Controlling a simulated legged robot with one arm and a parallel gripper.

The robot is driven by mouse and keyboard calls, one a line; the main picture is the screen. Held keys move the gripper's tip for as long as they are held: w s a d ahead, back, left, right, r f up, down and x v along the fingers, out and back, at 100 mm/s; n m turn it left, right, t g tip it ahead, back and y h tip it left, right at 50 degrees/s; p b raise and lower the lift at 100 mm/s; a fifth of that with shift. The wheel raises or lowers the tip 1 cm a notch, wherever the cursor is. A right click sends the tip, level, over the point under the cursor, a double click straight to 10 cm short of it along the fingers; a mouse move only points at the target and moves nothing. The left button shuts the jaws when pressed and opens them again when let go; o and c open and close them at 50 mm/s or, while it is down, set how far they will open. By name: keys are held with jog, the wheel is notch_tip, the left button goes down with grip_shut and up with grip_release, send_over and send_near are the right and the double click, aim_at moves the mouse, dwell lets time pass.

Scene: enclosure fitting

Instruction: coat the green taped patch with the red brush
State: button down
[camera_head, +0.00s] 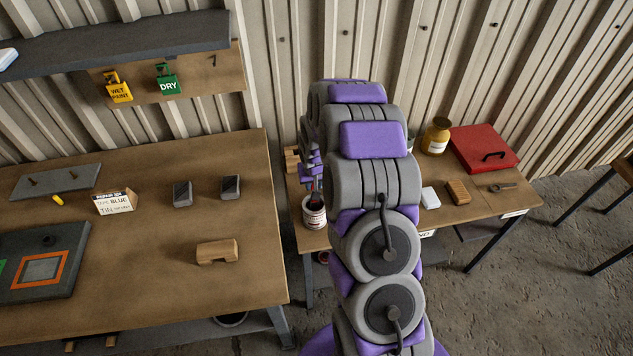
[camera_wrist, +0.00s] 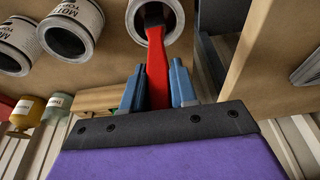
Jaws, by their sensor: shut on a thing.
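The red brush (camera_wrist: 157,72) is held between the two blue-grey fingers of my gripper (camera_wrist: 156,66). Its dark bristle end reaches into the mouth of a white labelled tin (camera_wrist: 166,42); how deep it sits is hidden. In the head view this tin (camera_head: 314,214) stands at the left end of the right-hand table, and my arm hides most of my gripper. A dark panel (camera_head: 60,238) lies on the left table with an orange-taped grey patch (camera_head: 42,268). A green edge (camera_head: 2,265), likely the green taped patch, is cut off at the picture's left edge.
More tins (camera_wrist: 72,28) stand beside the brush's tin. The left table holds a lettered card (camera_head: 115,202), two dark blocks (camera_head: 182,194) and a wooden block (camera_head: 217,251). A yellow jar (camera_head: 436,136) and red box (camera_head: 484,149) are on the right table. A gap separates the tables.

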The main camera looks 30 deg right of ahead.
jog(key=shift+a+r, duration=0.1)
jog(key=shift+a, duration=0.15)
jog(key=shift+r+p, duration=1.05)
jog(key=shift+r, duration=2.25)
jog(key=shift+d+r, duration=0.1)
jog(key=shift+d, duration=0.45)
